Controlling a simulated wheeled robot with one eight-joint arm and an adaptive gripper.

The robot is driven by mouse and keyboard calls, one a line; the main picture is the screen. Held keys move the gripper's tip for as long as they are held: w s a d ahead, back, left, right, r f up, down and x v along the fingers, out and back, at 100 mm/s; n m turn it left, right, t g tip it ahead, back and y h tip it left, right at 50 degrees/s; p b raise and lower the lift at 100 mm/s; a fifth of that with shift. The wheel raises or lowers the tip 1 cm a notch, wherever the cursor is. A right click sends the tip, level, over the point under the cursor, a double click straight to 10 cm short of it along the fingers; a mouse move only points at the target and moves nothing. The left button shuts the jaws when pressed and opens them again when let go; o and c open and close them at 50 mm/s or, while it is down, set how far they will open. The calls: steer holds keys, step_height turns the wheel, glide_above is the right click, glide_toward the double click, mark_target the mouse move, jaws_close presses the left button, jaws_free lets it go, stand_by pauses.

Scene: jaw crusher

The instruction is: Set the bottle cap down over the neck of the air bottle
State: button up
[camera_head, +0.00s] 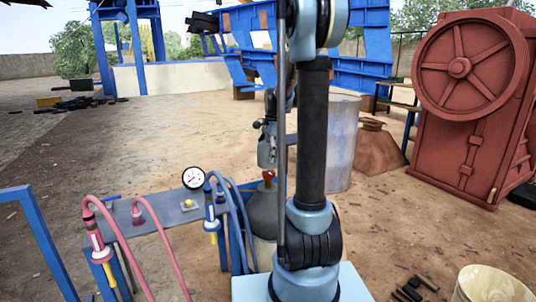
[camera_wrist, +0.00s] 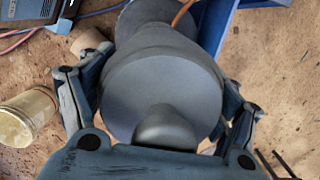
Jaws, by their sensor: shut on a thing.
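My gripper (camera_head: 268,130) hangs upright near the middle of the head view, partly hidden behind my own arm. In the wrist view my gripper (camera_wrist: 160,92) has its fingers on both sides of the grey, domed bottle cap (camera_wrist: 165,65) and is shut on it. The cap shows as a grey form (camera_head: 266,155) under the gripper in the head view. The air bottle (camera_head: 264,215) stands below, dark grey with a red fitting (camera_head: 269,175) at its neck. The cap appears above that fitting; whether they touch is unclear. In the wrist view the cap hides the neck.
A bench (camera_head: 160,217) with a pressure gauge (camera_head: 193,178) and several hoses stands left of the bottle. A grey drum (camera_head: 341,140) and the red crusher (camera_head: 470,110) stand to the right. A cream bucket (camera_head: 490,284) is at front right. Open dirt lies behind the bench.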

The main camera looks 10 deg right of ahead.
mark_target(269, 171)
steer(key=shift+f, duration=5.4)
steer(key=o, duration=1.3)
steer(key=r, duration=0.4)
steer(key=d+r, duration=0.1)
steer(key=r, duration=0.6)
steer(key=shift+w+d+r, duration=0.2)
steer(key=shift+r, duration=0.2)
